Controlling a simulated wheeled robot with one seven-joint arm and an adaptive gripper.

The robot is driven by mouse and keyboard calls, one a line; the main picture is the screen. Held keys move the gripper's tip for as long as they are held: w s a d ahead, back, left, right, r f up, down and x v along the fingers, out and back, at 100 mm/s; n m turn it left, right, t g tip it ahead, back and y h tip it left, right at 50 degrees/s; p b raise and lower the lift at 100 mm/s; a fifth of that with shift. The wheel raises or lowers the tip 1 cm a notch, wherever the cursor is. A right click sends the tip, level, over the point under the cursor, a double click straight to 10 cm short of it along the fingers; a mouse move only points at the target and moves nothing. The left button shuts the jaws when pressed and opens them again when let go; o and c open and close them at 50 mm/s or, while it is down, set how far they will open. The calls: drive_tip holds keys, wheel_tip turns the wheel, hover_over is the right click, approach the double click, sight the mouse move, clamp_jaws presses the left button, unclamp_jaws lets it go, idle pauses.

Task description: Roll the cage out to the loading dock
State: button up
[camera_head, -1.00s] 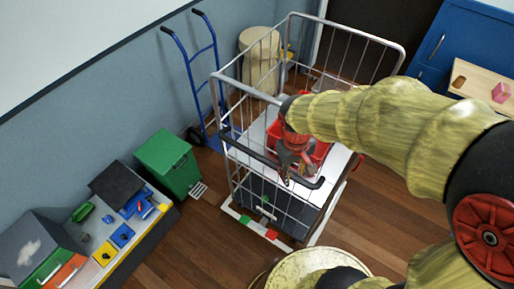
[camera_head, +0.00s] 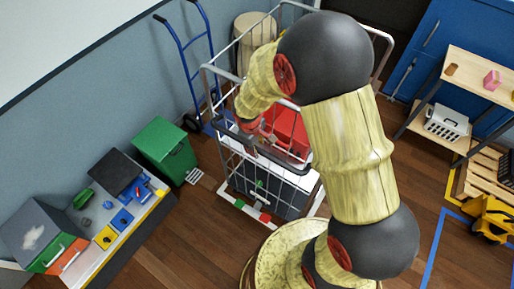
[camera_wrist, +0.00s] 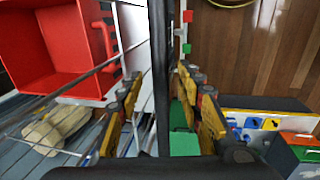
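The wire roll cage (camera_head: 228,165) stands upright on the wooden floor near the back wall. A black handle bar (camera_head: 285,160) runs across its near side. A red crate (camera_head: 290,130) sits inside the cage; it also shows in the wrist view (camera_wrist: 45,60). My gripper (camera_head: 258,140) is at the handle's left part, partly hidden by my arm. In the wrist view, the fingers of my gripper (camera_wrist: 157,85) stand apart on either side of the black bar (camera_wrist: 160,45), with narrow gaps beside it. Whether they touch it is unclear.
A blue hand truck (camera_head: 190,60) and a tan drum (camera_head: 252,40) stand behind. A green bin (camera_head: 166,150) and a workbench (camera_head: 115,250) are at left. A table (camera_head: 480,75), a yellow toy vehicle (camera_head: 490,215) and blue floor lines (camera_head: 433,250) are at right. Floor between is clear.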

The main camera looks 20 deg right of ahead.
drive_tip(key=shift+w+d+f, duration=0.15)
drive_tip(key=shift+f, duration=0.85)
drive_tip(key=shift+c, duration=1.2)
clamp_jaws()
